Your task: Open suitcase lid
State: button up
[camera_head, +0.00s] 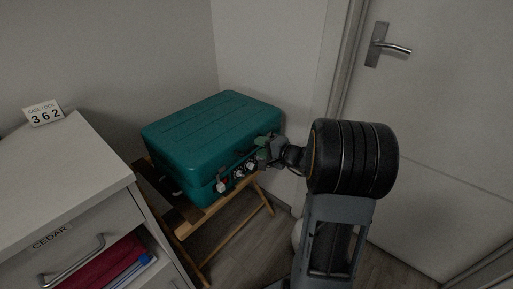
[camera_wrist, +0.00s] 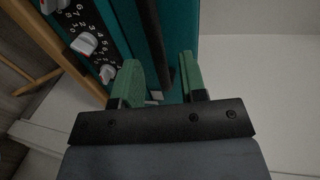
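A teal suitcase (camera_head: 205,148) sits with its lid shut on a folding wooden stand. Dials with white pointers (camera_head: 239,173) run along its front side; numbered dials also show in the wrist view (camera_wrist: 83,43). My gripper (camera_head: 262,152) is at the right end of the suitcase's front. In the wrist view my gripper (camera_wrist: 165,80) has its two green fingers apart, with a dark bar, perhaps the handle (camera_wrist: 153,45), running up between them against the teal side. I cannot tell whether either finger touches it.
A card reading "CASE LOCK 362" (camera_head: 43,113) stands on a white cabinet (camera_head: 60,165) at left. The wooden stand (camera_head: 228,220) is below the suitcase; a door (camera_head: 440,120) is at right.

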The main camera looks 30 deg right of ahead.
jog(key=shift+x, duration=1.35)
jog(key=shift+c, duration=0.3)
grip_shut()
